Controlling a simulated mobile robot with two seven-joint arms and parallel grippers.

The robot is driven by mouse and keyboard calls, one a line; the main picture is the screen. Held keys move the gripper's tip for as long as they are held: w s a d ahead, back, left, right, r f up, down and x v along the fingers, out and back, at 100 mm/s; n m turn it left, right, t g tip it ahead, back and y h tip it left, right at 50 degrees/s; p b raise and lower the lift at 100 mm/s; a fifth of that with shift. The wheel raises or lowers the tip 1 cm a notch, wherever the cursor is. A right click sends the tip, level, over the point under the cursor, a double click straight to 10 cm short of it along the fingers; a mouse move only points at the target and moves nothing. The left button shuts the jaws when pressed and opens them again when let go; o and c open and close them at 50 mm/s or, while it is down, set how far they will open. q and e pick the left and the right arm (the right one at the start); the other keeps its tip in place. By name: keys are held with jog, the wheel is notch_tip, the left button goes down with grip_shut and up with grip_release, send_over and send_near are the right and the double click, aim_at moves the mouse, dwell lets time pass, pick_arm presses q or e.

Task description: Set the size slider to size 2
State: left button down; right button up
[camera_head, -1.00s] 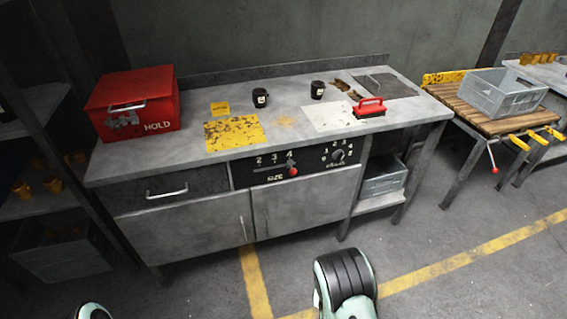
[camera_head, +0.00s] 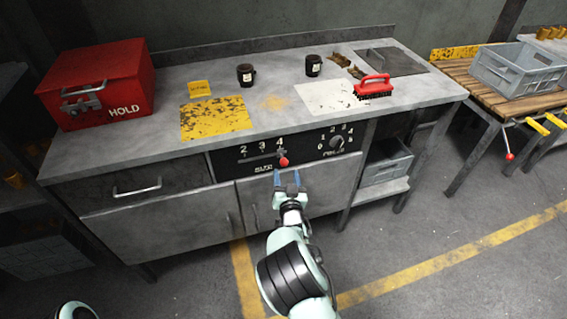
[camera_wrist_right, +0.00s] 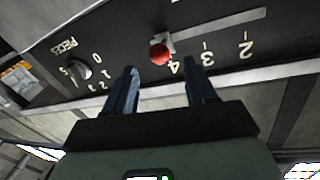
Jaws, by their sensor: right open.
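The size slider's red knob (camera_head: 283,161) sits at the right end of its slot, by the 4, on the black panel (camera_head: 228,163) of the workbench. The numbers 2, 3 and 4 run left to right above the slot. In the right wrist view the red knob (camera_wrist_right: 159,54) lies just beyond the fingertips, near the 4, with 3 and 2 further right. My right gripper (camera_head: 288,176) is open and empty, just below and in front of the knob; its two fingers also show in the right wrist view (camera_wrist_right: 160,80). My left gripper is not in view.
A rotary dial (camera_head: 337,143) is on the same panel, right of the slider. A red box (camera_head: 97,84), a yellow mat (camera_head: 213,118), two dark mugs and a red brush (camera_head: 374,87) stand on the bench top. A drawer handle (camera_head: 137,187) sticks out at left.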

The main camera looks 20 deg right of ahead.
aim_at(284, 161)
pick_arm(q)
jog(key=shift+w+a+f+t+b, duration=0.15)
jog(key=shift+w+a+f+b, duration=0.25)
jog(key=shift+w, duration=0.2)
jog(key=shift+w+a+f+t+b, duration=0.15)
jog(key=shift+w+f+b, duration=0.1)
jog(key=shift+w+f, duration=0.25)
pick_arm(e)
jog(key=w, duration=0.4)
jog(key=w+d, duration=0.1)
jog(key=w, duration=0.2)
grip_shut()
